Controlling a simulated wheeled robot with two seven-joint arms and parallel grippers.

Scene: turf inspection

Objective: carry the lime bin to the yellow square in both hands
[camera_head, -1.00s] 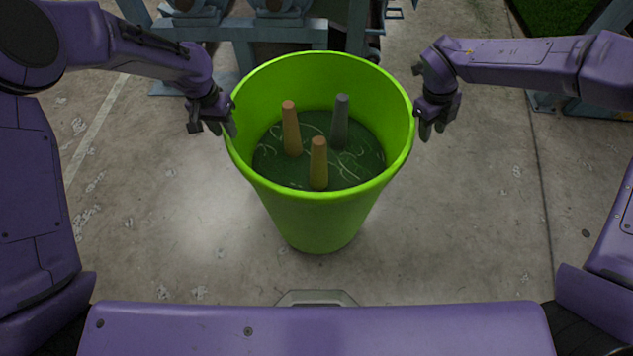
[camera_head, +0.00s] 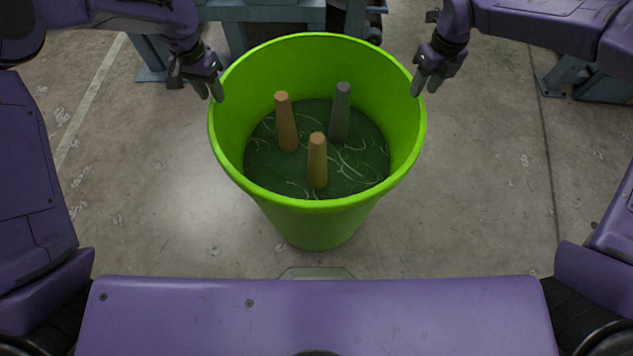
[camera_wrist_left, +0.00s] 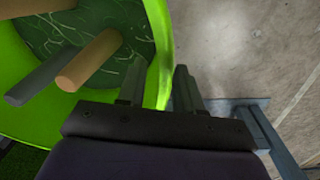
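The lime bin (camera_head: 318,218) stands upright in front of me in the head view, open at the top. Inside are two tan pegs, one grey peg and a dark green bottom with pale curved strands. My left gripper (camera_head: 210,88) is open at the left rim. In the left wrist view, the bin's rim (camera_wrist_left: 161,35) runs between the two spread fingers of that gripper (camera_wrist_left: 158,85); I cannot tell whether they touch it. My right gripper (camera_head: 426,84) is open at the right rim, its fingers apart. No yellow square is in view.
A blue-grey metal frame (camera_head: 270,14) stands close behind the bin. Another blue-grey metal part (camera_head: 597,86) is at the right. The concrete floor (camera_head: 490,200) is clear to both sides of the bin.

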